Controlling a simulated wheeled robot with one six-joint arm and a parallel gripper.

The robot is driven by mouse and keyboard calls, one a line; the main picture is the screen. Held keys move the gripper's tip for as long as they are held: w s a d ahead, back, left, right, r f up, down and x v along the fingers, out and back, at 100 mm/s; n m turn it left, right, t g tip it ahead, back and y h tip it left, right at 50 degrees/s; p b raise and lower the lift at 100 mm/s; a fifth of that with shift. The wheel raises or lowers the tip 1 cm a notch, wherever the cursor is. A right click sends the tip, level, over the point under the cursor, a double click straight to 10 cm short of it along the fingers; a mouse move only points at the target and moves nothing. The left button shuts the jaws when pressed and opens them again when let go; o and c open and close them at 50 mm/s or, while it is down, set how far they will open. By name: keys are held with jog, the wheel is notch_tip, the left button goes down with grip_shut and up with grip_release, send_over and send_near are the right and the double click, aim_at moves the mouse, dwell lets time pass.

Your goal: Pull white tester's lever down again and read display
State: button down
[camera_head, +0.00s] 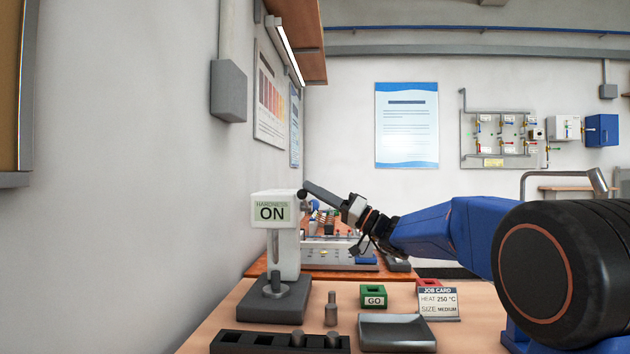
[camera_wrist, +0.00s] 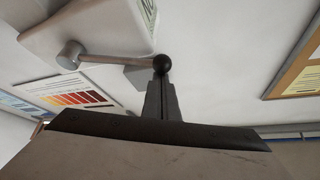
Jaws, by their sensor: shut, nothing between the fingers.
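The white tester (camera_head: 286,247) stands upright on a dark base (camera_head: 262,303) at the left of the table. Its display (camera_head: 271,212) reads "HARDNESS ON", with no number. In the wrist view its lever (camera_wrist: 112,60) runs from a pale pivot to a dark ball knob (camera_wrist: 162,64). The knob also shows in the head view (camera_head: 302,195), beside the tester's head. My gripper (camera_head: 311,188) is shut and empty, its fingertips close at the knob. In the wrist view the fingertips (camera_wrist: 162,84) overlap the knob's lower edge. I cannot tell whether they touch it.
A metal cylinder (camera_head: 331,312) stands right of the tester's base. A black rack (camera_head: 246,343) holds pieces in front. The wall is close at left.

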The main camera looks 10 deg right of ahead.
jog(key=shift+s+a+f+n+g+y, duration=0.1)
jog(key=shift+s+f+n+g+y, duration=0.15)
jog(key=shift+f+n, duration=0.35)
jog(key=shift+s+a+f+n+g+y, duration=0.1)
jog(key=shift+f+n+g+y, duration=0.15)
jog(key=shift+f+n, duration=0.35)
jog(key=shift+s+f+n+g+y, duration=0.2)
jog(key=shift+f+n+g, duration=0.15)
jog(key=shift+f, duration=0.45)
